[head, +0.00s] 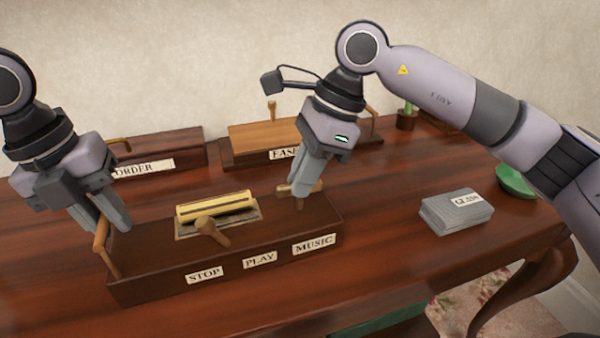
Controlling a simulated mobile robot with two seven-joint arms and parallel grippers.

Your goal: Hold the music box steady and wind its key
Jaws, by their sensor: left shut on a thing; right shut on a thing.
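The music box (150,286) is a long dark wooden box on the table, with STOP, PLAY and MUSIC labels on its front. A yellow brass cylinder (216,206) sits in an opening in its top, with a wooden lever (212,231) in front. My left gripper (112,230) is shut on the wooden handle (101,242) at the box's left end. My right gripper (298,190) points down at the box's right end, shut on the wooden key (311,187). The fingers partly hide the key and the handle.
Behind stand a box labelled ORDER (185,150) and a lighter-topped box (262,137) with a partly hidden label. Grey stacked cards (455,213) labelled GLASS and a green dish (515,181) lie to the right. The table (385,250) is bare between music box and cards.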

